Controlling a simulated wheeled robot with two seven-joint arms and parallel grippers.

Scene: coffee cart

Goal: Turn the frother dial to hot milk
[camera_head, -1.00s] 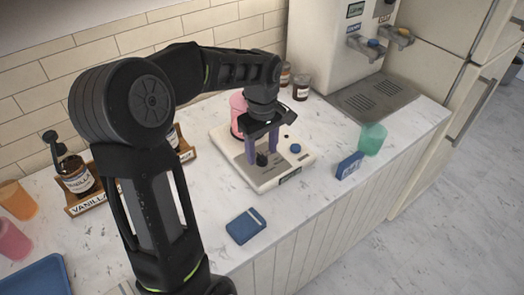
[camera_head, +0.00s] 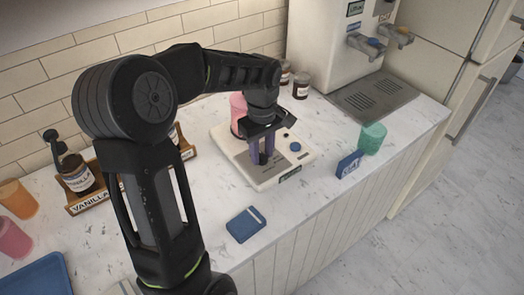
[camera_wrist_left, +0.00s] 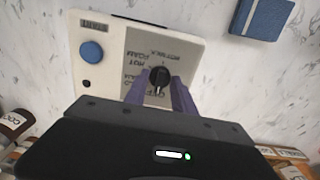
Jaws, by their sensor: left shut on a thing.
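The frother (camera_head: 304,155) is a white box on the counter with a grey plate, a blue button and a pink pitcher (camera_head: 237,108) at its back. In the left wrist view its white base (camera_wrist_left: 94,25) carries a START label, a blue button (camera_wrist_left: 92,52) and upside-down labels for hot milk and foam. My left gripper (camera_head: 262,159) points down over the plate, its purple fingers shut on the black dial (camera_wrist_left: 158,79). In the head view the fingers mostly hide the dial. My right gripper is out of view.
A blue box (camera_head: 246,225) lies in front of the frother. A smaller blue box (camera_head: 348,164) and a green cup (camera_head: 372,138) stand to its right. A coffee machine (camera_head: 335,40) stands behind.

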